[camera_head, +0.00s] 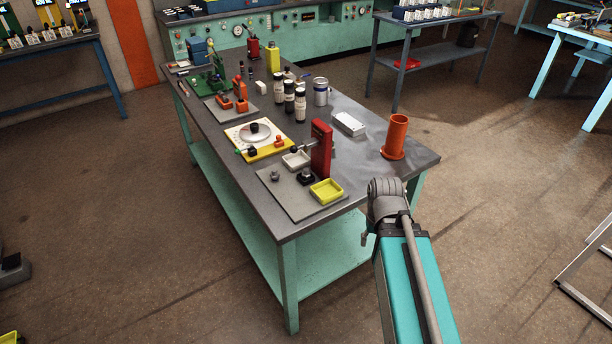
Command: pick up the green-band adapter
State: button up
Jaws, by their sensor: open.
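I cannot make out a green band on any small fitting at this distance. A small grey fitting (275,176) stands on a grey plate (291,207) at the near end of the workbench. A dark fitting or base (306,177) stands on the same plate, beside a red upright block (321,148). A yellow tray (327,192) and a white tray (296,160) are close by; their contents are too small to tell. My arm (405,270) rises from the lower right, its grey joint just off the bench's near right corner. My gripper's fingers do not show.
Open floor surrounds the bench. Other benches stand behind.

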aim_at(305, 175)
jog(key=u, duration=3.05)
jog(key=k, duration=1.85)
